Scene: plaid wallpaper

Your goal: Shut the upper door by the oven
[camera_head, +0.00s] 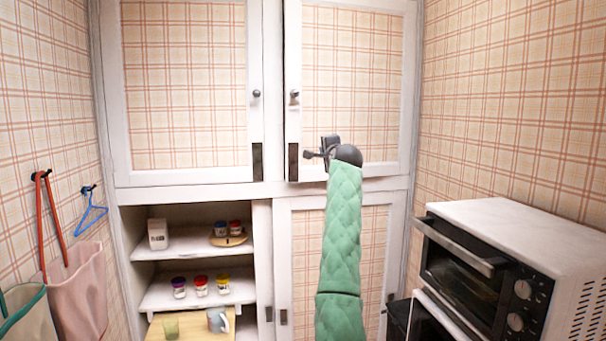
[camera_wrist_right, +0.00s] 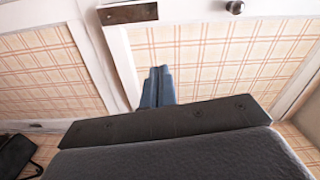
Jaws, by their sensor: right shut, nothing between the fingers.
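The upper right cabinet door (camera_head: 350,60), on the oven's side, is white-framed with a plaid panel. It looks almost flush with its frame; whether a small gap is left is hard to tell. It has a round knob (camera_head: 294,97) and a dark plate at its left edge. My right gripper (camera_head: 318,153) is shut and empty in front of the door's lower part, low and right of the plate; contact is unclear. In the right wrist view its closed fingers (camera_wrist_right: 158,85) point at the door's white frame and panel (camera_wrist_right: 225,60). My left gripper is out of view.
The toaster oven (camera_head: 480,260) stands at the right. The upper left door (camera_head: 185,90) is shut. Below it, open shelves (camera_head: 200,290) hold jars and a mug. Bags (camera_head: 75,290) and a blue hanger (camera_head: 91,215) hang on the left wall.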

